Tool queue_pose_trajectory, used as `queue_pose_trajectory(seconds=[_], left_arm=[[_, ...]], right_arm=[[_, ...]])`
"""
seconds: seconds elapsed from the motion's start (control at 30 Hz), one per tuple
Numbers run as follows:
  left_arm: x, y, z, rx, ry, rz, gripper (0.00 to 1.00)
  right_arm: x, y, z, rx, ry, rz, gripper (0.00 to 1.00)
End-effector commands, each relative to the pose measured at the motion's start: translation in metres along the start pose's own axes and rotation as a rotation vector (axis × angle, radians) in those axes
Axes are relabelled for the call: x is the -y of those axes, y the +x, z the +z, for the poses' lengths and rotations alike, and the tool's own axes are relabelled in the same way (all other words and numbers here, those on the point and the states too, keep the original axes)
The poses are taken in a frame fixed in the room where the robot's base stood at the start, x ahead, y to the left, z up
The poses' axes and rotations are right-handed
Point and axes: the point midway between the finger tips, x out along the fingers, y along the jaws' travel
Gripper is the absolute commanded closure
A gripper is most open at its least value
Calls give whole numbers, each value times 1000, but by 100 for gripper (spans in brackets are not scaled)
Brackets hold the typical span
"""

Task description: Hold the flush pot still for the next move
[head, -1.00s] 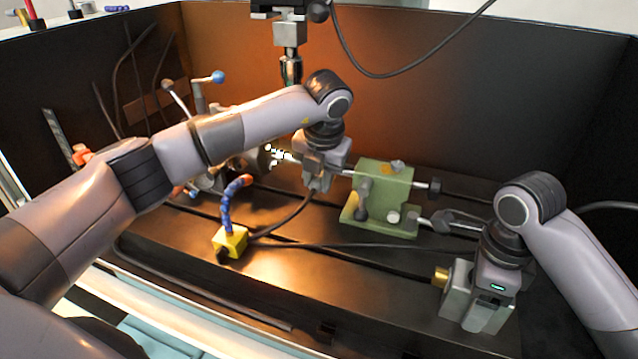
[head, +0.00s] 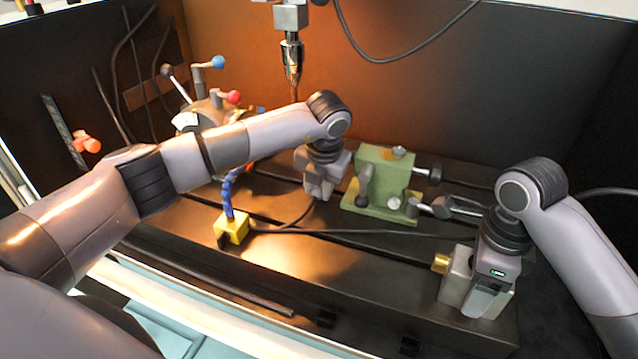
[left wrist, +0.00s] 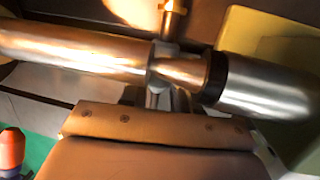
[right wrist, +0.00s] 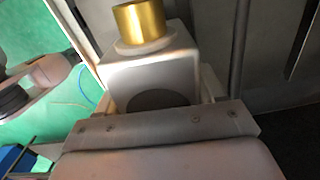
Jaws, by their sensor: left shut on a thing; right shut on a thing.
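The flush pot, a grey block with a brass cap (head: 440,263), stands at the front right of the bench. My right gripper (head: 484,300) is shut on it. In the right wrist view the pot (right wrist: 150,75) fills the space ahead of the jaws, its brass cap uppermost. My left gripper (head: 320,193) is at the left of the green tailstock (head: 385,180). In the left wrist view, a shiny metal bar (left wrist: 75,50) meets a tapered steel centre (left wrist: 260,85). The left gripper is shut at about this joint, apparently on the bar; its fingertips are mostly hidden.
A yellow block (head: 232,228) with a blue hose stands front left of the left gripper. The drill spindle (head: 292,60) hangs above. The chuck unit (head: 205,115) with ball-ended levers is behind my left arm. A dark cable crosses the bench. The front middle is fairly clear.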

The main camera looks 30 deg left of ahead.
Motion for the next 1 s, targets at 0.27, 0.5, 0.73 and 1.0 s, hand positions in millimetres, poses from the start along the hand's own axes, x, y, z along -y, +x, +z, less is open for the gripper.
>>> queue_pose_trajectory(seconds=[0.27, 0.5, 0.73, 1.0], left_arm=[[0, 0, 0, 0, 0, 0, 40], [-1, -6, 1, 0, 0, -1, 40], [-6, -41, 9, 5, 0, -2, 40], [0, -58, -6, 19, 61, -13, 40]], right_arm=[[-1, 2, 0, 0, -1, 3, 68], [-1, 2, 0, 1, -1, 3, 68], [-1, 2, 1, 1, -1, 3, 68], [-1, 2, 1, 1, -2, 3, 68]])
